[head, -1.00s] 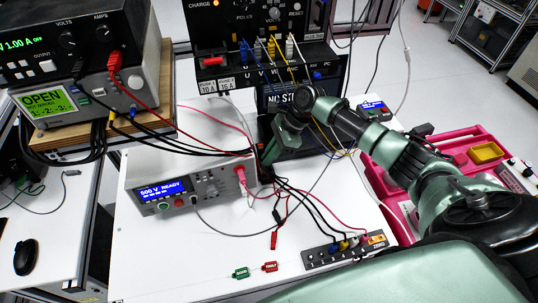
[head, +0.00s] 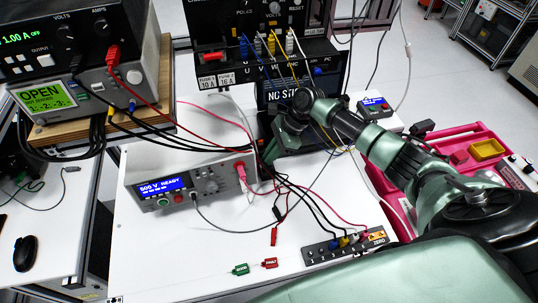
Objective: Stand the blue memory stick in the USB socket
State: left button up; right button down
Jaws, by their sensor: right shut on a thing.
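My right gripper (head: 268,158) reaches in from the right and points down just in front of the black unit whose screen (head: 272,91) reads "NO ST…", the rest covered by my arm. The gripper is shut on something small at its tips. The blue memory stick cannot be made out; the gripper and dark background hide what is held. The USB socket cannot be made out either. My left gripper is out of view.
A white tester (head: 165,207) reading "500 V READY" stands left of the gripper. Several leads cross the white table towards a terminal strip (head: 345,246). A small box with a blue display (head: 377,104) and a pink tray (head: 481,134) lie right.

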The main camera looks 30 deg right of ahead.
jog(key=c, duration=1.5)
grip_release()
jog(key=shift+o, duration=0.2)
jog(key=shift+r, duration=0.1)
jog(key=shift+d+r, duration=0.15)
jog(key=shift+r, duration=0.05)
jog(key=s+d+r+b, duration=0.2)
jog(key=d+b, duration=0.3)
jog(key=d, duration=0.8)
jog(key=shift+s, duration=0.6)
jog(key=shift+a, duration=0.1)
